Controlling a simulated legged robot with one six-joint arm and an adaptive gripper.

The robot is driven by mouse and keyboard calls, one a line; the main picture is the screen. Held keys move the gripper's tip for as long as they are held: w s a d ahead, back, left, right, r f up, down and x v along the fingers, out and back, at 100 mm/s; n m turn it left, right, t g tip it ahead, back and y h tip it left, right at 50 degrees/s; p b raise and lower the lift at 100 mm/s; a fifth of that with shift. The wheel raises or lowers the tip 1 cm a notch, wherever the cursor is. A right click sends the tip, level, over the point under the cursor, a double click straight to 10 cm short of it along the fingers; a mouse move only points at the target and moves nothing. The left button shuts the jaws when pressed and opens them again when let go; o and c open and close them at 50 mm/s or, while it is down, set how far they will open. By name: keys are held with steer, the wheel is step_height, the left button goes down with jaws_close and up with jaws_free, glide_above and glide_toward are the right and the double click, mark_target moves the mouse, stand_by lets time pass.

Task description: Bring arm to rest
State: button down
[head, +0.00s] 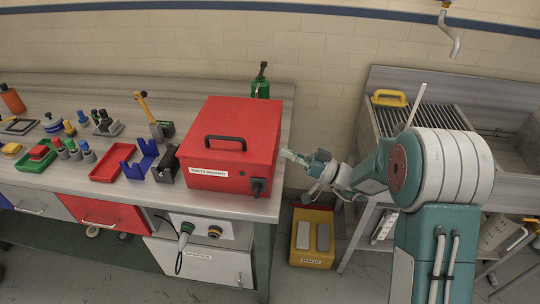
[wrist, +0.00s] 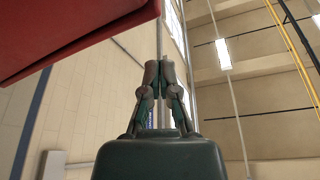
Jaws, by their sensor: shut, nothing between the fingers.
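My gripper (head: 287,155) is at the right side of the red box in the head view, just past the bench's right end. In the wrist view my gripper (wrist: 159,72) points upward with its fingertips together and nothing between them. My arm stretches left from its shoulder at the right of the head view. The red box (head: 225,125), with a black handle and a label, stands on the bench's right end. Its edge also shows in the wrist view (wrist: 75,35) at the upper left, close to the gripper.
The workbench (head: 225,207) holds several tools, blue brackets (head: 140,160) and a red tray (head: 112,165). A green bottle (head: 260,82) stands behind the box. A yellow bin (head: 312,245) sits on the floor below.

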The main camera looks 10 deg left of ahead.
steer(key=r+v, duration=0.1)
steer(key=v, duration=0.7)
steer(key=s+d+r+m+g+h, duration=0.1)
steer(key=s+r+m+g+h, duration=0.1)
steer(key=s+h, duration=0.5)
steer(key=s+d+r+m+g+h, duration=0.1)
steer(key=s+d+r+m+h, duration=0.2)
steer(key=s, duration=0.6)
steer(key=s+d+r+m+t+h, duration=0.1)
steer(key=s+d+m+t+h, duration=0.3)
steer(key=d, duration=0.3)
steer(key=s+d+r+m+t+h, duration=0.1)
steer(key=s+d+m+t+h, duration=0.3)
steer(key=d+h, duration=0.3)
steer(key=shift+s+d+h, duration=0.25)
steer(key=shift+s+h, duration=0.05)
